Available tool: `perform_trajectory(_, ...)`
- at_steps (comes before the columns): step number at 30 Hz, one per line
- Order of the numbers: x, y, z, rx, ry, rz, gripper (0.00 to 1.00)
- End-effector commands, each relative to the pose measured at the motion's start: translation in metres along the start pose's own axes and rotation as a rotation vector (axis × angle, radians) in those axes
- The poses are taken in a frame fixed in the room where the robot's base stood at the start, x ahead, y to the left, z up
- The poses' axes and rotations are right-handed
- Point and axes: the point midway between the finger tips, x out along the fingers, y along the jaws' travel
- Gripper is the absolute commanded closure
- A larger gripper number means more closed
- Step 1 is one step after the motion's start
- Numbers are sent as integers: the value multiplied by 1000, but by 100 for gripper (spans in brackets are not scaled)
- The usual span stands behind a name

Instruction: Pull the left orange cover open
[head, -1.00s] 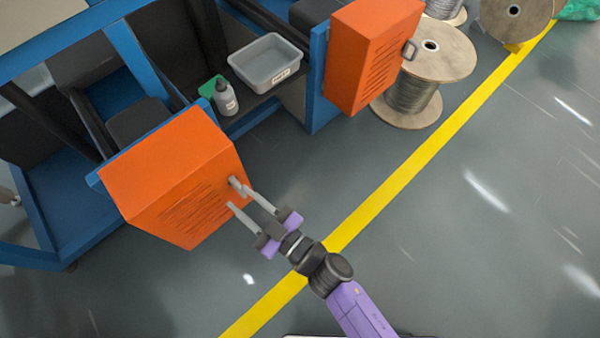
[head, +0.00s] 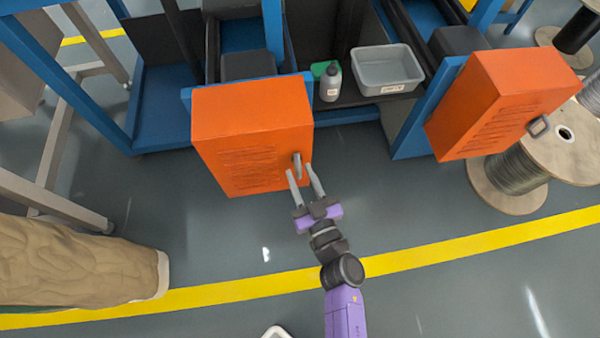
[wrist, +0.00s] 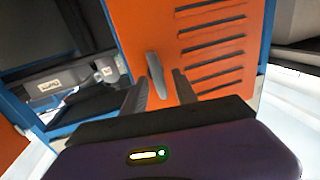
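The left orange cover (head: 252,115) is a box-like panel with slots, mounted on the blue frame. It looks shut. Its grey handle (head: 297,160) stands upright near the right edge of its front face. My gripper (head: 301,170) is open in front of that handle, its two fingers pointing at the cover. In the wrist view, the handle (wrist: 155,72) appears between the spread fingers, a little beyond their tips. The fingers are not closed on it, and I cannot tell whether either one touches it. The slotted orange face (wrist: 212,50) fills the middle of that view.
A second orange cover (head: 500,100) with a handle is at the right, near a wooden cable spool (head: 575,150). A grey bin (head: 388,72) and a bottle (head: 331,84) stand on a shelf between the covers. A brown sack (head: 75,262) lies at lower left. The floor before the cover is clear.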

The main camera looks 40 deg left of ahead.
Motion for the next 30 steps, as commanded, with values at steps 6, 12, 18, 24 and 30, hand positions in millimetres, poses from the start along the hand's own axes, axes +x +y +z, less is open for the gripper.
perform_trajectory(6, 12, 0, 1, -1, -1, 1, 66)
perform_trajectory(12, 13, 0, 0, -1, -2, 2, 66)
perform_trajectory(18, 12, 0, 0, -1, -1, 1, 99)
perform_trajectory(24, 12, 0, 0, -1, -1, 1, 100)
perform_trajectory(30, 12, 0, 0, -1, -1, 1, 100)
